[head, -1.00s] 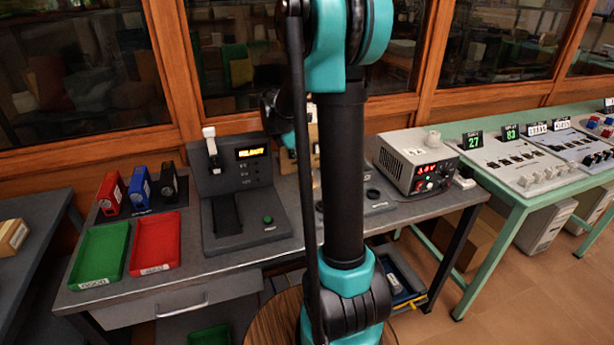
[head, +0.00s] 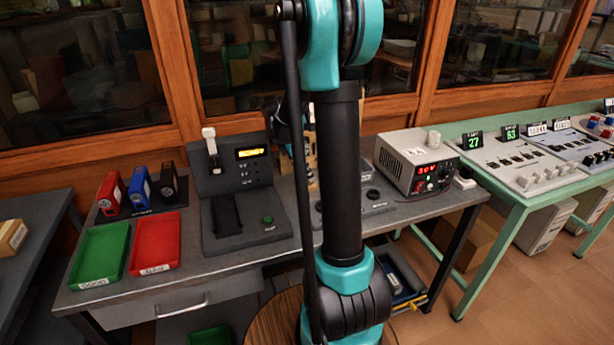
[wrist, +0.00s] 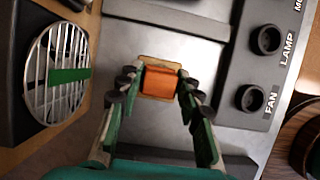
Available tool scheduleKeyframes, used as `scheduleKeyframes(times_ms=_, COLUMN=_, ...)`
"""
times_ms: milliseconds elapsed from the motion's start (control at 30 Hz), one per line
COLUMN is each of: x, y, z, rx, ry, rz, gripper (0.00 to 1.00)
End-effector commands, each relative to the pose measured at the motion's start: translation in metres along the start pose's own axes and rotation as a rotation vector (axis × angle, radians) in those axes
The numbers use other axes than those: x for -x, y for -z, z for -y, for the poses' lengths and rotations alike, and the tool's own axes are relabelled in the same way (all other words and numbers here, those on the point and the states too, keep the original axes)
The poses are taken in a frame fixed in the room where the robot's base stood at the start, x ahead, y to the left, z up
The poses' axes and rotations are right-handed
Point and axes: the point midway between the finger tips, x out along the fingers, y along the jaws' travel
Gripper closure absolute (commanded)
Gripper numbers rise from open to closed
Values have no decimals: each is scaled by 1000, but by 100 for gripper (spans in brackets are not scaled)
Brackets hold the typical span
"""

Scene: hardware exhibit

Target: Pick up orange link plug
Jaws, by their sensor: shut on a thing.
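The orange link plug (wrist: 160,83) shows in the wrist view as a small orange block with a tan edge at its far side. My gripper (wrist: 160,80) has its two green-and-black fingers closed on the plug's left and right sides. The plug is over a grey panel (wrist: 185,38); I cannot tell whether it touches the panel. In the head view my own arm hides the plug and most of the gripper.
Sockets marked LAMP (wrist: 265,40) and FAN (wrist: 250,98) lie to the plug's right. A caged fan (wrist: 62,75) stands to the left. In the head view, a power supply (head: 415,160) is right of my arm and a grey tester (head: 235,190) is left.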

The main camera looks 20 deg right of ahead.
Motion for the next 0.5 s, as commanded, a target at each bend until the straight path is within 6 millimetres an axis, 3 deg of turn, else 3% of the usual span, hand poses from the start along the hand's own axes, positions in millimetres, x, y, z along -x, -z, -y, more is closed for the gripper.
scheduleKeyframes(times_ms=333, x=6, y=-2, z=0, rx=0, ry=0, rz=0, gripper=93)
scheduleKeyframes(times_ms=500, x=23, y=-10, z=0, rx=0, ry=0, rz=0, gripper=93)
